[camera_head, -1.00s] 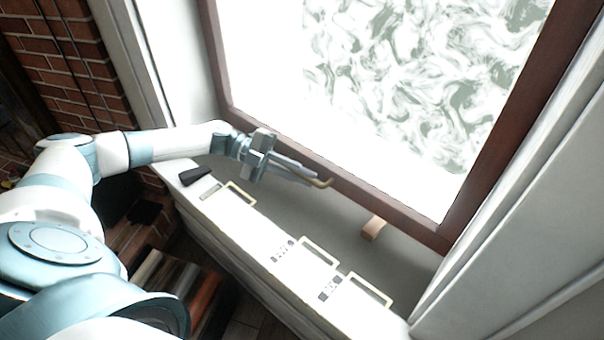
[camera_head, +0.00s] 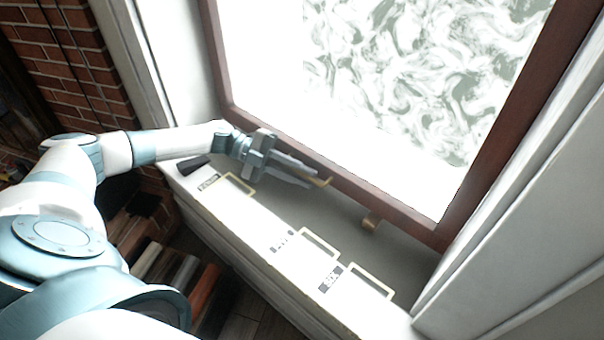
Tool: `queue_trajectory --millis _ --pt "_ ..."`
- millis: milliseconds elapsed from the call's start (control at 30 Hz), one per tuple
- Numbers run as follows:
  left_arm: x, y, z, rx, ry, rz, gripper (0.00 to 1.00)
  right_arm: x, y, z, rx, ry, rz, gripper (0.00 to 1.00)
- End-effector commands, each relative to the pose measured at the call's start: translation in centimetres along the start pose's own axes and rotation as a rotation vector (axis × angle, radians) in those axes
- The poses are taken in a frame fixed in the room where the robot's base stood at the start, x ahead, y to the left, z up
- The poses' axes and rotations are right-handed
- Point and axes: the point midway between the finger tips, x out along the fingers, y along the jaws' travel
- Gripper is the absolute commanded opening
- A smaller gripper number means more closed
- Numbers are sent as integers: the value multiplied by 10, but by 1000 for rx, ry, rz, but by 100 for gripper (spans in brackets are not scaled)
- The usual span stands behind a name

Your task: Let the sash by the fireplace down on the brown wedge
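The brown-framed sash (camera_head: 400,210) stands just above the sill, its bottom rail over the light-brown wedge (camera_head: 370,224). Only the near end of the wedge shows; whether the rail presses on it is hard to tell. A brass lift handle (camera_head: 321,182) sticks out from the rail. My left gripper (camera_head: 312,183) is at this handle, its two fingers spread apart with a gap between them. The fingertips are still close beside the handle. My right gripper is not in view.
A black wedge (camera_head: 194,167) lies at the left end of the white sill (camera_head: 255,222). Several yellow-outlined rectangles (camera_head: 320,244) with small dark labels mark the sill. The brick fireplace wall (camera_head: 60,75) is at left, white window casing (camera_head: 520,190) at right.

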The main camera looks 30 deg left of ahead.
Motion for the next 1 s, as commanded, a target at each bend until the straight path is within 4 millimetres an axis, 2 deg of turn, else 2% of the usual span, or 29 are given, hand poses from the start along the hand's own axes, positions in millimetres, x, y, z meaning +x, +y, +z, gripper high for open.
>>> queue_trajectory --millis 233,367,800,1000 --pt "-5 -1 0 1 0 -1 17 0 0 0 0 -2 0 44" --pt "-15 0 1 1 -2 -1 17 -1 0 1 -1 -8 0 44" --pt "-87 2 2 -1 -3 0 17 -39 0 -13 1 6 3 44" --pt "-112 1 1 -1 -2 -1 17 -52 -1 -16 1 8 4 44"
